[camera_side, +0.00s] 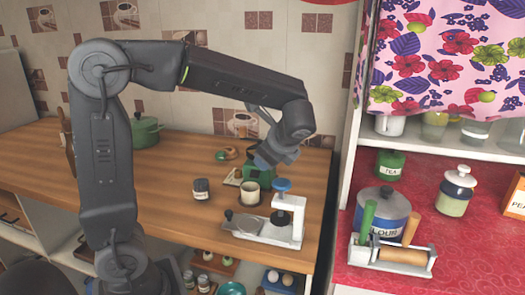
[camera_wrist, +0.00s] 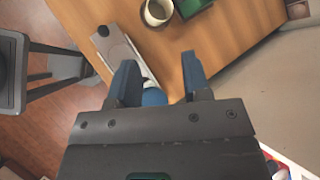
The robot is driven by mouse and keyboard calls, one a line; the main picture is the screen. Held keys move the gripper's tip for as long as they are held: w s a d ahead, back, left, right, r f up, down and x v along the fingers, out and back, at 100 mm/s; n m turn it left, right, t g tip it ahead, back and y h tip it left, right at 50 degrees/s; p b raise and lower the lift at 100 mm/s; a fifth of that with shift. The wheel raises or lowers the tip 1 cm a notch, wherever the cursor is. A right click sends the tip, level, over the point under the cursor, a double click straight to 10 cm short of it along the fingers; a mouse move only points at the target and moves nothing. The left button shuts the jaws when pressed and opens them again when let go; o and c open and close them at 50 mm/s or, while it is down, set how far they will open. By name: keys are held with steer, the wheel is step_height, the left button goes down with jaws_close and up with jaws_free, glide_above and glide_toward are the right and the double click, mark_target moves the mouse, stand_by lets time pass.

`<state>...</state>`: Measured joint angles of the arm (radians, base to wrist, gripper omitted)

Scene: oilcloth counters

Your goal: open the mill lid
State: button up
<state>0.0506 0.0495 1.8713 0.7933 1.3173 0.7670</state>
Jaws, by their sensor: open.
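A low white-grey device (camera_side: 266,232) with an upright post, a blue knob (camera_side: 282,185) and a small dark knob at its left end stands near the counter's front edge. A green box-shaped thing (camera_side: 258,172) stands behind it, partly covered by my gripper. I cannot tell for certain which is the mill, and no raised lid is clear. My gripper (camera_side: 264,158) is open above and behind the blue knob, pointing down. In the wrist view the open jaws (camera_wrist: 159,62) have the blue knob (camera_wrist: 153,97) showing between their bases. The green thing (camera_wrist: 192,5) is at that view's top edge.
A green pot (camera_side: 145,130) is at the back left. The wooden counter's (camera_side: 120,165) middle is mostly clear. A white cabinet wall (camera_side: 340,190) bounds the right.

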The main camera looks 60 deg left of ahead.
steer(key=w+a+f+m+y, duration=0.1)
steer(key=w+a+m+y, duration=0.35)
steer(key=w, duration=0.45)
steer(key=shift+m+g, duration=0.4)
steer(key=shift+m, duration=0.05)
steer(key=x, duration=1.3)
steer(key=shift+s+a+f, duration=0.1)
steer(key=shift+s+f, duration=0.05)
steer(key=shift+s, duration=0.15)
jaws_close()
